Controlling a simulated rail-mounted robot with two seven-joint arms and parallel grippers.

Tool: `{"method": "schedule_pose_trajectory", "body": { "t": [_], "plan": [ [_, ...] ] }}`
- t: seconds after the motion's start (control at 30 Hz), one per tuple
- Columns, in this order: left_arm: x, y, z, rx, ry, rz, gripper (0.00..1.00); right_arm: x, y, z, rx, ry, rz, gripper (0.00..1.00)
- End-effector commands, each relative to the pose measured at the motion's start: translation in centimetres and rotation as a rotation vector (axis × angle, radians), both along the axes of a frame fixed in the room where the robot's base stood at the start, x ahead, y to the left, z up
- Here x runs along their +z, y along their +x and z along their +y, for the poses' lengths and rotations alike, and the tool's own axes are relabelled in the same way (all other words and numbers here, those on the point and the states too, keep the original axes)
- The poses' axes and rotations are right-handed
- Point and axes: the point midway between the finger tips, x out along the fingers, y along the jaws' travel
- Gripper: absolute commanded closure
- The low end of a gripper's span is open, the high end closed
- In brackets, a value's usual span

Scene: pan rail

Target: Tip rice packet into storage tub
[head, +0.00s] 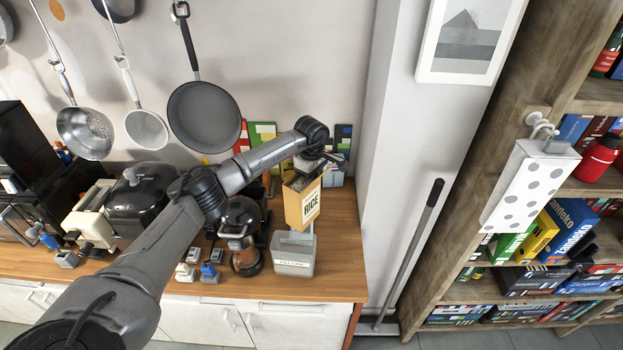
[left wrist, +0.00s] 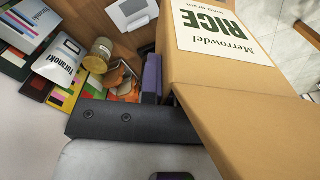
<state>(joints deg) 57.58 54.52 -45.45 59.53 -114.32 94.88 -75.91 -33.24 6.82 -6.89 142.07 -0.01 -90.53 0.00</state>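The rice packet (head: 302,207) is an orange-tan box with a white RICE label. In the head view it looks nearly upright, with its lower end just above and behind the rim of the grey-white storage tub (head: 294,263). My left gripper (head: 309,165) is at the packet's top edge and appears shut on it. In the left wrist view the packet (left wrist: 225,75) fills the right side, beside a dark finger. The tub stands on the wooden counter near its right end; its inside is mostly hidden. My right gripper is in neither view.
A coffee maker (head: 241,235) stands just left of the tub. Books and packets (head: 262,135) line the wall behind, also in the left wrist view (left wrist: 60,60). Pans (head: 204,118) hang above. The counter (head: 340,250) right of the tub is clear.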

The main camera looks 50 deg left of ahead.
Motion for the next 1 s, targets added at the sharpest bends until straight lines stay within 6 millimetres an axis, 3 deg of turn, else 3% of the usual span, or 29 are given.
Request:
{"method": "schedule_pose_trajectory", "body": {
  "t": [1.0],
  "plan": [
    [0.17,0.04,0.01,-0.042,0.0,-0.002,1.0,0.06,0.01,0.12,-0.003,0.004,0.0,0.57]
  ]
}}
